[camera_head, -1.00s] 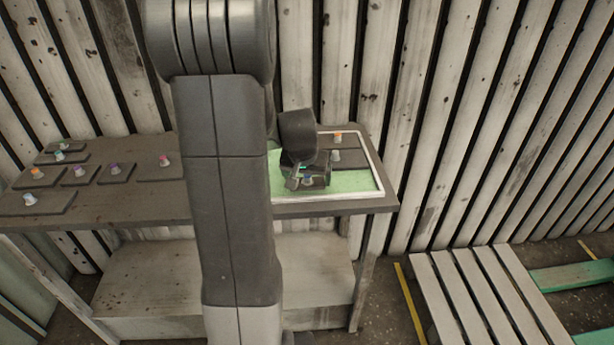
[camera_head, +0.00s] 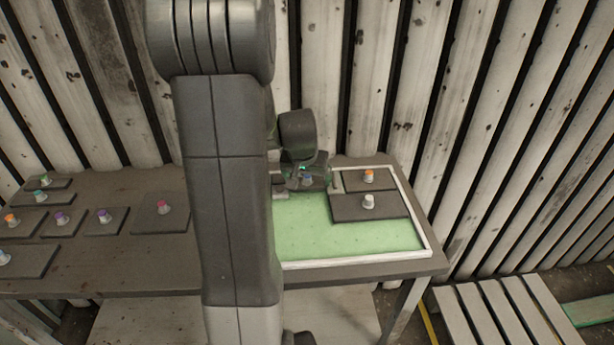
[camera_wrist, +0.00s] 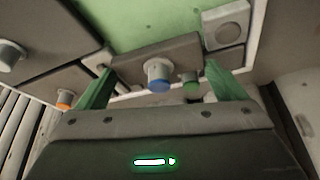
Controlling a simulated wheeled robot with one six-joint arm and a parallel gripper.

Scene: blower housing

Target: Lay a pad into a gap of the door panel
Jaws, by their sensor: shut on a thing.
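The door panel (camera_head: 428,243) is a green bed in a pale frame on the right of the table, partly hidden by my arm. My gripper (camera_head: 306,180) is over its back part. It is shut on a small dark pad with a blue knob, which shows between the green fingers in the wrist view (camera_wrist: 126,68). I cannot tell whether this pad touches the panel. Two pads lie at the panel's back right, one with an orange knob (camera_head: 369,175) and a larger one with a white knob (camera_head: 368,202). The green bed (camera_head: 345,238) is bare in front.
A small pad with a pale knob (camera_wrist: 231,33) lies beside the held pad in the wrist view. A green knob (camera_wrist: 191,84) shows just behind it. Several loose pads, one with a pink knob (camera_head: 165,208), lie on the table's left. A slatted wall stands behind.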

